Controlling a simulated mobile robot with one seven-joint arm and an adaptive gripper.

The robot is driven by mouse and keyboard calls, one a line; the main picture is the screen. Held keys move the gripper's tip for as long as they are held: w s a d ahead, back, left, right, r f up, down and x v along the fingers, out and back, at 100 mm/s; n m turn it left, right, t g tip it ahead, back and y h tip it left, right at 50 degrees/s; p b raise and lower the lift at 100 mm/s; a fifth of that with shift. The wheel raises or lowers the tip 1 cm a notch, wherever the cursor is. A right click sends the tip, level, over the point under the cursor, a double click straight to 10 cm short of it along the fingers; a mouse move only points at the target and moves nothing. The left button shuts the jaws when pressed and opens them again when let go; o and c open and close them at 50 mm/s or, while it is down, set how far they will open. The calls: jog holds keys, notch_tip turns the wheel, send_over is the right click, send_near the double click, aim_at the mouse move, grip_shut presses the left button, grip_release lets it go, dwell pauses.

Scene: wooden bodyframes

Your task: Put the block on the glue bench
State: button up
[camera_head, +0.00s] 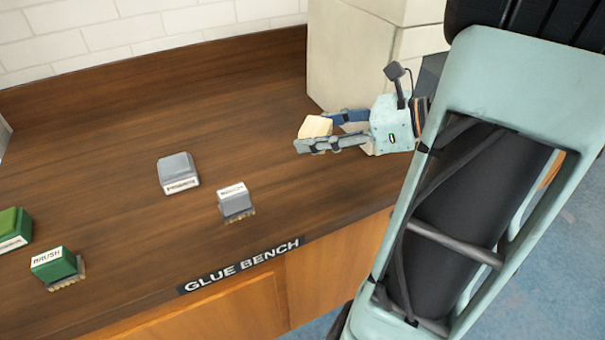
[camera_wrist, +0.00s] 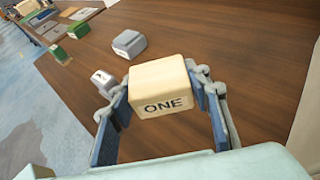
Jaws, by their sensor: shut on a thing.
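A pale wooden block (camera_wrist: 160,88) marked "ONE" is held between the two fingers of my gripper (camera_wrist: 165,100) in the wrist view. In the head view the block (camera_head: 315,127) shows at the fingertips of my gripper (camera_head: 322,136), at the right end of the bench top. The glue bench (camera_head: 130,120) is a dark brown wooden surface with a "GLUE BENCH" label on its front edge. The block is over the bench top; I cannot tell whether it touches the surface.
A grey block (camera_head: 178,172) and a grey labelled brush-like item (camera_head: 235,202) stand mid-bench. Green items (camera_head: 58,267) are at the left. A pale wall column (camera_head: 350,60) rises behind my gripper. The bench's back left is clear.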

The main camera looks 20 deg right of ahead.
aim_at(315, 180)
jog(key=shift+d+f, duration=0.1)
jog(key=shift+f, duration=0.1)
notch_tip(315, 180, down, 10)
jog(key=b, duration=0.3)
jog(key=shift+r, duration=0.2)
jog(key=shift+f, duration=0.15)
jog(key=o, duration=1.3)
jog(key=shift+r, duration=0.25)
jog(key=p+v, duration=0.2)
jog(key=v, duration=1)
jog(key=shift+f, duration=0.1)
